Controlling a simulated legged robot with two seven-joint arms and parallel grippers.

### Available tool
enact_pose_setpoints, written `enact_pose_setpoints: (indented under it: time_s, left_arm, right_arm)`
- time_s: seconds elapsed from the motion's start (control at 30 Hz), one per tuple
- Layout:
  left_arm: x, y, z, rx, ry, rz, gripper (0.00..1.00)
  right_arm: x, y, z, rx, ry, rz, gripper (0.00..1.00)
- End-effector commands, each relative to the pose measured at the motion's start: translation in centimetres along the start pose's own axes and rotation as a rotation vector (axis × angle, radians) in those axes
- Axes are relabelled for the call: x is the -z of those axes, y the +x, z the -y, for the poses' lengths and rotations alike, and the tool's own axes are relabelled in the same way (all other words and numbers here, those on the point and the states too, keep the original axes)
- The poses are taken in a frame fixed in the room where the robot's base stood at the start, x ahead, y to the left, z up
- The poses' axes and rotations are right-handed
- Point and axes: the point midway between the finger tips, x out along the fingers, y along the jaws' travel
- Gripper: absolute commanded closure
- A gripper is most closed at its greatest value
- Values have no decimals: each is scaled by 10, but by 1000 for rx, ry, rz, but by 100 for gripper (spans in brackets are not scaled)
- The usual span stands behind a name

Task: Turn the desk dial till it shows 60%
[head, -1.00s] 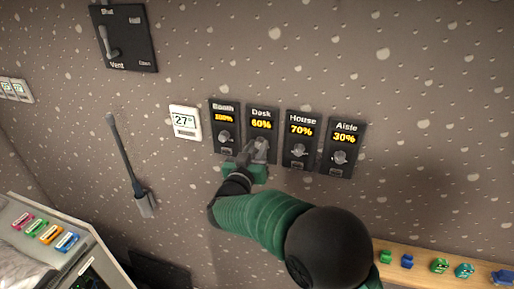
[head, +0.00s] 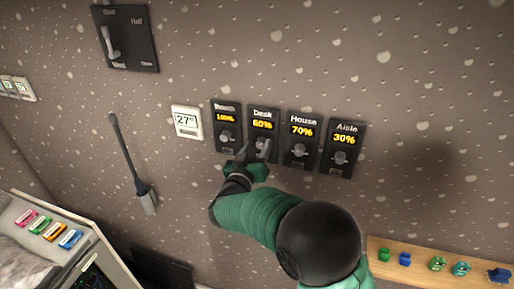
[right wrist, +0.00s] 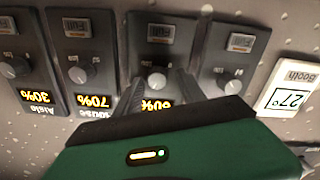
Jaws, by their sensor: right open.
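The Desk dial panel (head: 264,113) is a black wall plate with a lit yellow display reading 60%. In the right wrist view, upside down, its grey knob (right wrist: 157,83) sits between my right gripper's fingers. My right gripper (head: 255,149) is open at the lower part of the Desk panel, its fingers spread on both sides of the knob. In the right wrist view the gripper (right wrist: 160,88) partly covers the 60% display (right wrist: 157,104). I cannot tell whether a finger still touches the knob. My left gripper is not in view.
Similar panels flank it: Booth (head: 226,118) at 100%, House (head: 302,131) at 70% and Aisle (head: 344,139) at 30%. A white 27° thermostat (head: 186,122) is to the left. A wooden shelf (head: 420,256) with small figures is lower right.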

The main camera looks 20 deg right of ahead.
Motion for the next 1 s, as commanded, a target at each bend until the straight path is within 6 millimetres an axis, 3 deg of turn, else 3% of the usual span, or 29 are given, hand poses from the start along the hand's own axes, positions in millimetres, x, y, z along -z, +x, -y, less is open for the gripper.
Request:
enact_pose_setpoints:
  time_s: [0.17, 0.27, 0.7, 0.83, 1.0]
  left_arm:
    - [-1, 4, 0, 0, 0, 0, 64]
    - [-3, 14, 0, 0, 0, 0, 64]
    - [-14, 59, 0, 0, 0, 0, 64]
    - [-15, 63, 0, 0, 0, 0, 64]
    - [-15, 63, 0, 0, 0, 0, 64]
  right_arm:
    - [-1, -6, 1, 1, 2, 0, 53]
    - [-3, -23, 2, 3, 2, -2, 53]
    - [-4, -143, 5, 4, 0, -1, 53]
    - [-3, -161, 5, 2, -1, 1, 53]
    - [-1, -167, 4, 0, -2, 1, 53]
